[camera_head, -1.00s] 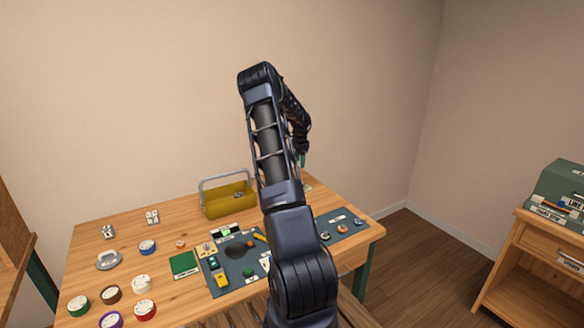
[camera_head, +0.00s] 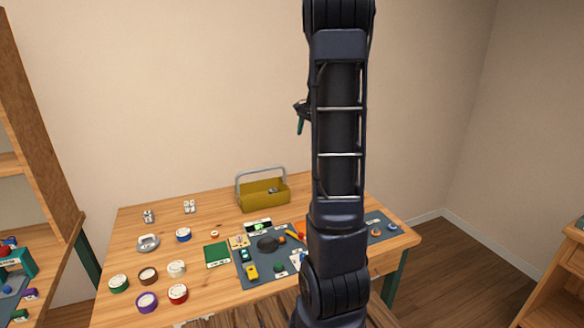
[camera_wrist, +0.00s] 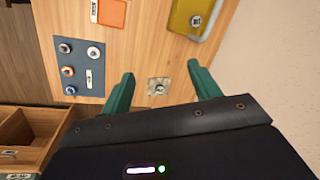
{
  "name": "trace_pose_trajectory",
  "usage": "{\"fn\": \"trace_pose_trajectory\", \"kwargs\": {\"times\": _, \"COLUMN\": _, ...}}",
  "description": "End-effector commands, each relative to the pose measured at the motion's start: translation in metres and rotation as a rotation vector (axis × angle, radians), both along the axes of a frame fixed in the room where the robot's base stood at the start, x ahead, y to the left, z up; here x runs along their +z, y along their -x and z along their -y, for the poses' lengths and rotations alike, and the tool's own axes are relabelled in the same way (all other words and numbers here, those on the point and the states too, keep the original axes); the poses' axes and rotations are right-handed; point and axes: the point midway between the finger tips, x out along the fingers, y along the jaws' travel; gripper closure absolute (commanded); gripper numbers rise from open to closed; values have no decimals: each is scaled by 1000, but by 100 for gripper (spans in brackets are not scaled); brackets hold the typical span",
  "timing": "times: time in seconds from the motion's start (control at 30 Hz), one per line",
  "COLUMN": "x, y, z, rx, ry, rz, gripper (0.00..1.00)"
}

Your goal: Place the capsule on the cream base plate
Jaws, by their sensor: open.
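My gripper (camera_wrist: 160,72) is open, with its green fingers apart and nothing between them. In the head view the gripper (camera_head: 300,122) shows high above the table, left of the arm. Below it in the wrist view lies a small pale square plate (camera_wrist: 151,93) with a round metal part (camera_wrist: 159,89) on it. A cream plate (camera_head: 237,244) with small parts lies beside the dark mat in the head view. I cannot tell for sure which plate is the base plate. Small round parts, possibly capsules, sit on the blue-grey mat (camera_wrist: 84,52); I cannot tell which is the capsule.
The wooden table (camera_head: 205,279) bears a yellow toolbox (camera_head: 262,193), a green square (camera_head: 217,255), a dark mat (camera_head: 262,279) with several parts, and several round tape-like rolls at the left. My arm hides part of the table's right side. An open drawer (camera_wrist: 25,135) shows in the wrist view.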

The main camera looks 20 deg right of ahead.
Motion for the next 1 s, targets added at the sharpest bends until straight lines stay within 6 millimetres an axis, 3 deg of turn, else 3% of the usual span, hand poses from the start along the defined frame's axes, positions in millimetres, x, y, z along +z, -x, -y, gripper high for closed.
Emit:
{"fn": "trace_pose_trajectory", "kwargs": {"times": 0.2, "x": 33, "y": 53, "z": -52, "rx": 186, "ry": 31, "rz": 62, "gripper": 38}}
{"fn": "trace_pose_trajectory", "kwargs": {"times": 0.5, "x": 59, "y": 131, "z": -114, "rx": 447, "ry": 107, "rz": 138, "gripper": 38}}
{"fn": "trace_pose_trajectory", "kwargs": {"times": 0.73, "x": 64, "y": 194, "z": -152, "rx": 642, "ry": 189, "rz": 190, "gripper": 38}}
{"fn": "trace_pose_trajectory", "kwargs": {"times": 1.0, "x": 55, "y": 266, "z": -186, "rx": 861, "ry": 312, "rz": 240, "gripper": 38}}
